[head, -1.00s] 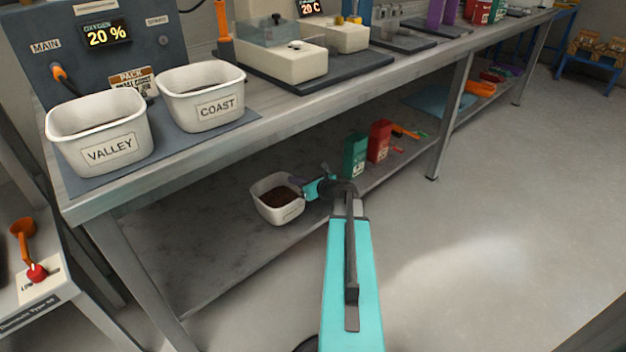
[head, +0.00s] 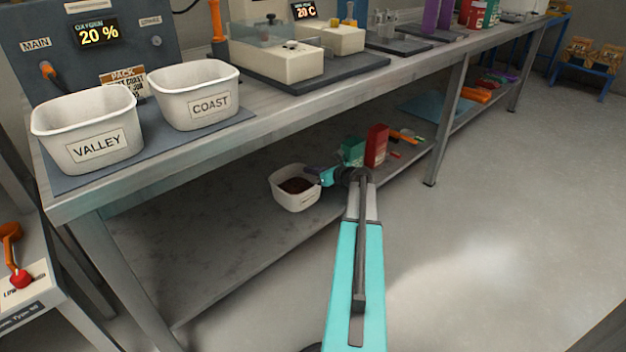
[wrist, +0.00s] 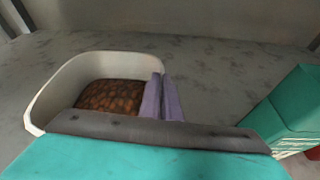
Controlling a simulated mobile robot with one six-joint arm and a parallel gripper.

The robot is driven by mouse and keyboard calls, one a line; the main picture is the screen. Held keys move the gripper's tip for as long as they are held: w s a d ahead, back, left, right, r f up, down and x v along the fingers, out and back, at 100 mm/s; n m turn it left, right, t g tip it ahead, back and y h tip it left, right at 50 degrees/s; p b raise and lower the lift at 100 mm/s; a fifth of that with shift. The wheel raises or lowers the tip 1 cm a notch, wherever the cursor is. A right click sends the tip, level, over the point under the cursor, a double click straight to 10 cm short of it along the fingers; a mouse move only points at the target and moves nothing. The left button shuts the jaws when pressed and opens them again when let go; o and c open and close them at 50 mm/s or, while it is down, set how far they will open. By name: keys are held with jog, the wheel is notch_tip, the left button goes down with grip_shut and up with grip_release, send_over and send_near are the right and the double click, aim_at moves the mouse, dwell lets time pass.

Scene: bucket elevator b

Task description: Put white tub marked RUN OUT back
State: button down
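A white tub (head: 295,201) with dark brown contents is at the lower shelf, under the bench. Its label is too small to read in the head view. My gripper (head: 318,176) is at the tub's right side. In the wrist view, its two purple fingers (wrist: 162,98) are close together on the right wall of the tub (wrist: 52,90), shut on it. The tub looks upright, and brown grains show inside. I cannot tell whether its base touches the shelf. My own wrist hides the near part of the tub in the wrist view.
A green box (head: 352,151) and a red box (head: 376,145) stand right of my gripper on the lower shelf (head: 200,240). A bench leg (head: 446,125) is farther right. White tubs marked VALLEY (head: 97,146) and COAST (head: 210,105) stand on the bench top.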

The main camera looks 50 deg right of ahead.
jog(key=shift+d, duration=0.45)
jog(key=shift+w+d+f+b, duration=0.1)
jog(key=shift+d+f+b, duration=0.25)
jog(key=shift+f+b, duration=0.45)
jog(key=shift+w+d+f+b, duration=0.1)
jog(key=shift+d+f+b, duration=0.2)
jog(key=shift+f+b, duration=0.5)
jog(key=shift+f, duration=0.3)
jog(key=c, duration=2)
grip_release()
